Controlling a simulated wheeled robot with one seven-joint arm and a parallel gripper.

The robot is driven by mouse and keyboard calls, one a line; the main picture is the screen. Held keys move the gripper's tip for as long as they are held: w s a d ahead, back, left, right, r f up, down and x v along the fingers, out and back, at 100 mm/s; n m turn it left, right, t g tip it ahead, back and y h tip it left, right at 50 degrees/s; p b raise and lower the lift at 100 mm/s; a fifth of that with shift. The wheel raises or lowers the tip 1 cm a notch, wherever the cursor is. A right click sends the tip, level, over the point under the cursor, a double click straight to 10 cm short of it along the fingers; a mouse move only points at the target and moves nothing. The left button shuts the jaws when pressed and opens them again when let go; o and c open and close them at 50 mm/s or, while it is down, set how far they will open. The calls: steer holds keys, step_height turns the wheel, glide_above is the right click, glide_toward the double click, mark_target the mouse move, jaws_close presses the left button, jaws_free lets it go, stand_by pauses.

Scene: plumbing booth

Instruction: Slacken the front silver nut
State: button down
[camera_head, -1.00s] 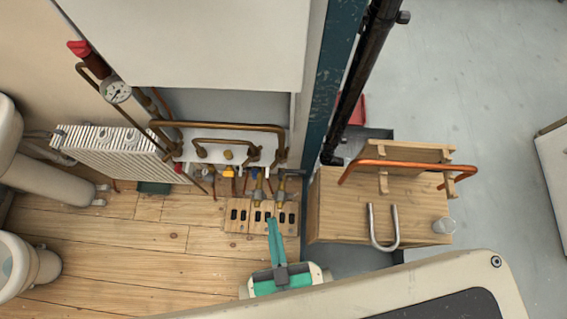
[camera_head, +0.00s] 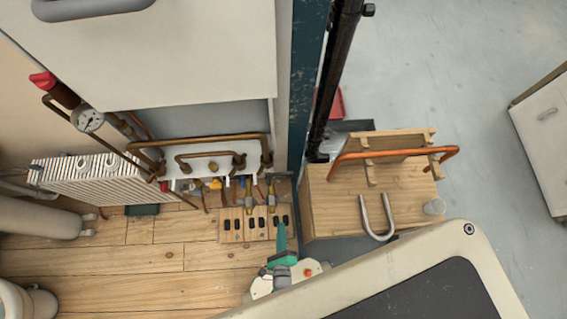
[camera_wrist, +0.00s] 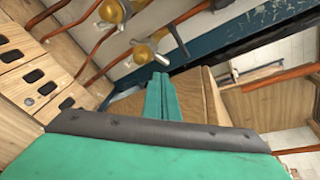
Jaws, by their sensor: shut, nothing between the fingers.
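My gripper (camera_head: 281,232) has teal fingers, closed together and empty, pointing at the slotted wooden board in the head view. In the wrist view the closed fingers (camera_wrist: 162,90) reach up the middle, below and apart from a brass fitting (camera_wrist: 144,54) with a silver-coloured end. A second brass fitting (camera_wrist: 113,12) is at the top edge. In the head view brass fittings (camera_head: 249,195) hang under the white pipe panel, beyond my fingertips. Silver parts are too small there to make out a single nut, so I cannot tell which is the front one.
The slotted wooden board (camera_head: 228,228) lies below the fittings. A wooden box (camera_head: 335,205) with an orange copper pipe (camera_head: 390,153) and a grey U-shaped pipe (camera_head: 364,215) stands right. A blue post (camera_head: 305,90) rises between. A radiator (camera_head: 100,178) is left.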

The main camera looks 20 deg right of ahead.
mark_target(274, 201)
step_height(274, 201, down, 5)
steer(key=d+m+h, duration=0.1)
steer(key=d+m, duration=0.1)
steer(key=m, duration=0.3)
steer(key=w+d, duration=0.2)
steer(key=w, duration=0.7)
steer(key=shift+w+d+r+g, duration=0.3)
steer(key=shift+w+r+g, duration=0.1)
